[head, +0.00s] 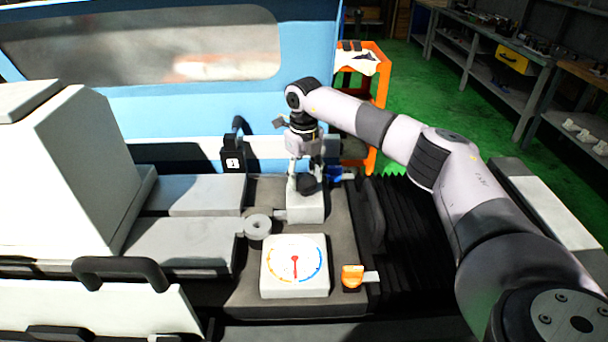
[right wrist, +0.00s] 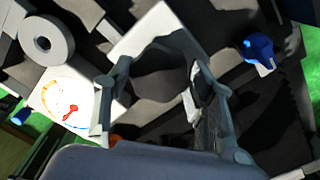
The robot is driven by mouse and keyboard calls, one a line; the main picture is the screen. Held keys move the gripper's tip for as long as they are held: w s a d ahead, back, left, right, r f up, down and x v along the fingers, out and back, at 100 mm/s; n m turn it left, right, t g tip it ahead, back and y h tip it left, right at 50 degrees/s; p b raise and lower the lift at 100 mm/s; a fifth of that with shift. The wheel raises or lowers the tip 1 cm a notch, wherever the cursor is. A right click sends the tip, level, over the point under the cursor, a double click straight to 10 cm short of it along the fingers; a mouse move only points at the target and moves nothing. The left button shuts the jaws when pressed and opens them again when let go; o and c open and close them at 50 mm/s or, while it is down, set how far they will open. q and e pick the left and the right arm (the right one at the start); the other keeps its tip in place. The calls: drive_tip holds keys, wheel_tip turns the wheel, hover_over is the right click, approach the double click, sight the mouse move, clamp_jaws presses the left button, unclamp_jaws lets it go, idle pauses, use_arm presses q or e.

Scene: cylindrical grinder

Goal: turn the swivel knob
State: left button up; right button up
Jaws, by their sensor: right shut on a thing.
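The swivel knob (head: 307,185) looks like a dark, rounded knob on top of a pale block (head: 305,208) in the middle of the machine bed. My right gripper (head: 306,175) reaches down over it from above. In the right wrist view the dark knob (right wrist: 162,78) sits between the two fingers of my right gripper (right wrist: 160,85), which is shut on it. The fingers hide part of the knob's sides. My left gripper is not in view.
A white dial plate (head: 280,285) with a red needle lies in front of the block. An orange knob (head: 352,277) is to its right. A blue knob (head: 334,173) stands close right of my gripper. A grey ring (head: 258,221) and white housing (head: 80,165) are left.

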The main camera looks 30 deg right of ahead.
sight(304, 178)
idle(0.5)
drive_tip(key=o, duration=1.1)
drive_tip(key=shift+o, duration=0.2)
drive_tip(key=shift+r, duration=0.1)
wheel_tip(304, 178, up, 12)
